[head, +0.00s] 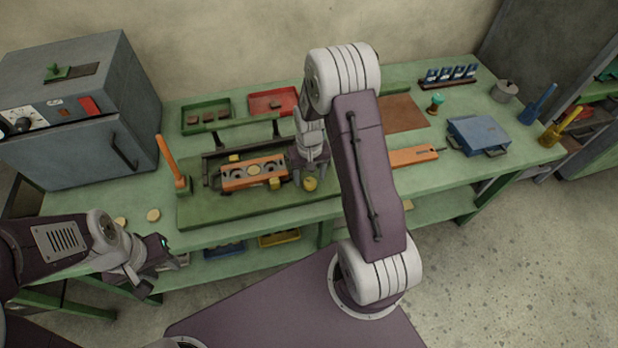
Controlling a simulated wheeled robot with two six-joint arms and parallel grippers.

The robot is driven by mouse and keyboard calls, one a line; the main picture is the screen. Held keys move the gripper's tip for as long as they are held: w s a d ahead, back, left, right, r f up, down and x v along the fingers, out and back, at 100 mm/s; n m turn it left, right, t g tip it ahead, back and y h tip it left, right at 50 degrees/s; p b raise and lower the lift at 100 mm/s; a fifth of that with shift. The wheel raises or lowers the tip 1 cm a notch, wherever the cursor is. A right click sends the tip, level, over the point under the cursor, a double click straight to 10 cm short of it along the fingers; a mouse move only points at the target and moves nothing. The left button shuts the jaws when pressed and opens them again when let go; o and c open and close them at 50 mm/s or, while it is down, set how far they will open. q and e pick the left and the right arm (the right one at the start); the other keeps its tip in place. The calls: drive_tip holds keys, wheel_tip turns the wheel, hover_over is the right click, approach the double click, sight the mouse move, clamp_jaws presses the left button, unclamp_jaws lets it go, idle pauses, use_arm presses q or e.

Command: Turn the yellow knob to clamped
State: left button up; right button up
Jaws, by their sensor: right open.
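A yellow knob (310,184) stands at the front right end of the orange block (238,183), which sits in a dark fixture on a green base plate (205,213). My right gripper (309,176) points down just above and around the knob, open. I cannot tell whether its fingers touch the knob. Smaller yellow pieces show at the block's back left (235,158) and front right (274,183). My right arm hides the fixture's right part. My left gripper (160,254) hangs off the bench's front left edge, away from the fixture. Its jaws are unclear.
An orange upright handle (168,160) rises left of the fixture. A grey oven-like box (75,115) stands at the back left. Green (206,115) and red (273,102) trays lie behind. A blue case (478,135) and grey pot (504,91) stand right.

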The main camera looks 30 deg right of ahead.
drive_tip(key=shift+s+f, duration=0.2)
drive_tip(key=shift+f, duration=0.7)
drive_tip(key=shift+w, duration=0.1)
clamp_jaws()
